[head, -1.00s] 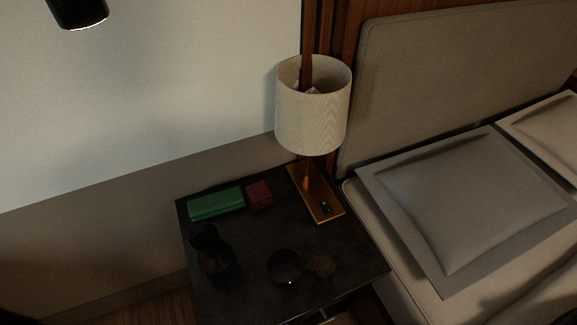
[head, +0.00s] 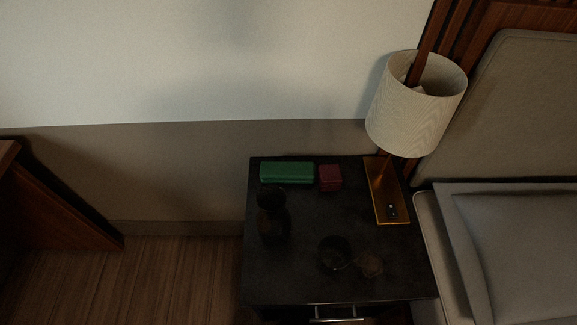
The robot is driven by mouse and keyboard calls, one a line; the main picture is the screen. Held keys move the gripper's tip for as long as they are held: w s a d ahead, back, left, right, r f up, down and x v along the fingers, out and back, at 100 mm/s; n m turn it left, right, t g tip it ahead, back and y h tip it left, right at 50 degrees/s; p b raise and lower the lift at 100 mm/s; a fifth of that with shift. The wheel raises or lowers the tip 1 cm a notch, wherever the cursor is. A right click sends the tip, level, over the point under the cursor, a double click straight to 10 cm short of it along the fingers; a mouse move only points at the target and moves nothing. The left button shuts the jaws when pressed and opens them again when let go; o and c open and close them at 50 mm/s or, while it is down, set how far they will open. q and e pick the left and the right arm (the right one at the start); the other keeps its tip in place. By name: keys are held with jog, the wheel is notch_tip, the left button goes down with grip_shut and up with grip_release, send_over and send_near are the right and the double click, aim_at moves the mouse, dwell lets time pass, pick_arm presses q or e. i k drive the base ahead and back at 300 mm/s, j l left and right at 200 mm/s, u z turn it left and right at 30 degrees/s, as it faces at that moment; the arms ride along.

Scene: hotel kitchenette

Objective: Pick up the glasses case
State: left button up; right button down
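A long green box-shaped case (head: 287,173), which looks like the glasses case, lies on the dark nightstand (head: 310,283) near its back left edge. A small dark red box (head: 330,178) sits just to its right. Neither of my grippers shows in the head view, so nothing is seen near the case.
A lamp with a pale shade (head: 415,104) stands on a brass base (head: 387,192) at the nightstand's back right. A dark vase-like object (head: 272,217), a dark bowl (head: 334,253) and a small brownish item (head: 370,265) stand in front. The bed (head: 520,240) is right; the wooden floor (head: 150,275) left is clear.

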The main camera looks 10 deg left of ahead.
aim_at(293, 172)
jog(key=k+j, duration=0.15)
jog(key=j, duration=0.2)
jog(key=k+j, duration=0.15)
jog(key=j, duration=0.2)
jog(key=k+j, duration=0.15)
jog(key=j, duration=0.2)
jog(key=k+j+u, duration=0.1)
jog(key=j, duration=0.25)
jog(key=k+j, duration=0.2)
jog(key=j, duration=0.2)
